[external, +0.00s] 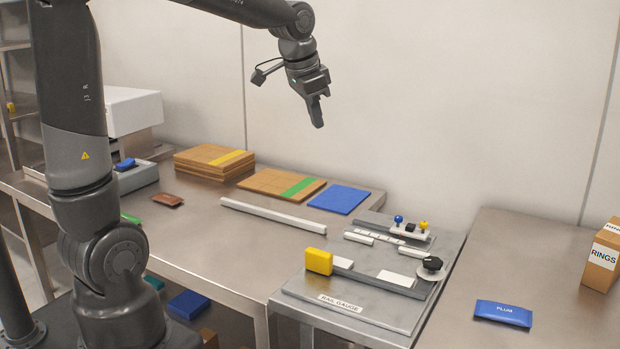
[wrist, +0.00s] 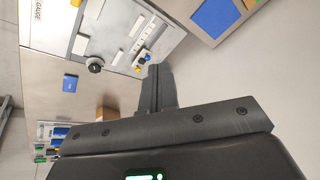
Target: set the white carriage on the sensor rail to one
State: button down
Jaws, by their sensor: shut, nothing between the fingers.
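My gripper (external: 317,122) is shut and empty, high above the back of the bench and pointing down. In the wrist view its fingertips (wrist: 154,72) are together. The grey gauge plate (external: 310,288) stands below and to the right of it. A white piece with a blue knob, a black part and a yellow knob (external: 408,231) sits on a dark rail at the plate's back; it may be the white carriage. A marked white scale strip (external: 375,237) lies in front of it. The scale's digits are too small to read.
The plate also carries a yellow block (external: 319,261), a black round knob (external: 432,263) and white pieces. A long white bar (external: 273,215), a blue mat (external: 340,199) and brown boards (external: 281,184) lie to its left. A blue PLUM packet (external: 503,314) lies right.

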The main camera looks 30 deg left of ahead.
jog(key=w+d+f+m+g+h, duration=0.1)
jog(key=w+d+f+m, duration=0.4)
jog(key=w+d, duration=0.6)
jog(key=m+g+h, duration=0.2)
send_over(410, 229)
jog(key=w+d, duration=0.2)
jog(key=d, duration=0.3)
notch_tip(410, 229, down, 11)
jog(key=x, duration=0.9)
jog(key=shift+s+d+f, duration=0.1)
jog(key=shift+d+f, duration=0.05)
jog(key=shift+d, duration=0.1)
jog(key=shift+s+a, duration=0.25)
jog(key=shift+a, duration=0.95)
jog(key=shift+s+a, duration=0.25)
jog(key=shift+a, duration=0.5)
